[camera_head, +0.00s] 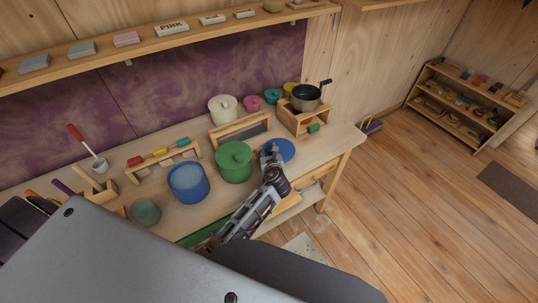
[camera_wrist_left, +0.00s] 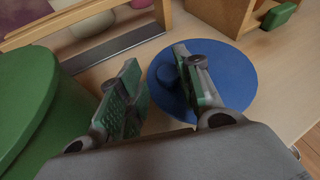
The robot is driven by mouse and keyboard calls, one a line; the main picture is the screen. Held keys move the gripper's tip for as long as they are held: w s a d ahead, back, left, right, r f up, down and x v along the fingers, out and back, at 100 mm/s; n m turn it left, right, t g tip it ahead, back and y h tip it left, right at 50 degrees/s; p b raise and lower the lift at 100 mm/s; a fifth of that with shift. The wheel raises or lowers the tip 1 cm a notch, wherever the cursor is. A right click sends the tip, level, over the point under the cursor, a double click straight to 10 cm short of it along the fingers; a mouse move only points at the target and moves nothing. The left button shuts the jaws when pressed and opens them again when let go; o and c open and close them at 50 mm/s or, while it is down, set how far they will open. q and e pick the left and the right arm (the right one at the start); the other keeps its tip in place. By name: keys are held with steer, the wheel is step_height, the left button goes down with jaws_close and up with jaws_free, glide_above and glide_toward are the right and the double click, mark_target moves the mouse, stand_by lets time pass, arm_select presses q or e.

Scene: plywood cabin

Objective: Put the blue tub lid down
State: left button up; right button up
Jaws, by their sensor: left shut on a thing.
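The blue tub lid (camera_head: 283,149) is a flat round disc with a knob, near the right end of the workbench. My left gripper (camera_head: 270,158) is at the lid's left side and shut on it; in the left wrist view the fingers (camera_wrist_left: 155,85) stand some way apart at the knob side of the lid (camera_wrist_left: 230,75). I cannot tell whether the lid touches the bench top. The blue tub (camera_head: 188,186) stands without a lid, left of the gripper. My right gripper is not in view.
A green lidded tub (camera_head: 234,165) stands close left of my left gripper. Behind are a wooden frame (camera_head: 238,134), a cream pot (camera_head: 222,109) and a wooden stand (camera_head: 302,121) with a black pan (camera_head: 305,98). Bare bench top (camera_head: 335,140) shows right of the lid.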

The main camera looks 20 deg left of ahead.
arm_select(q)
steer(key=shift+f, duration=0.7)
steer(key=shift+f, duration=0.1)
steer(key=o, duration=1.1)
steer(key=shift+o, duration=0.2)
steer(key=shift+s, duration=0.1)
steer(key=shift+b+v, duration=0.3)
steer(key=shift+v, duration=5.65)
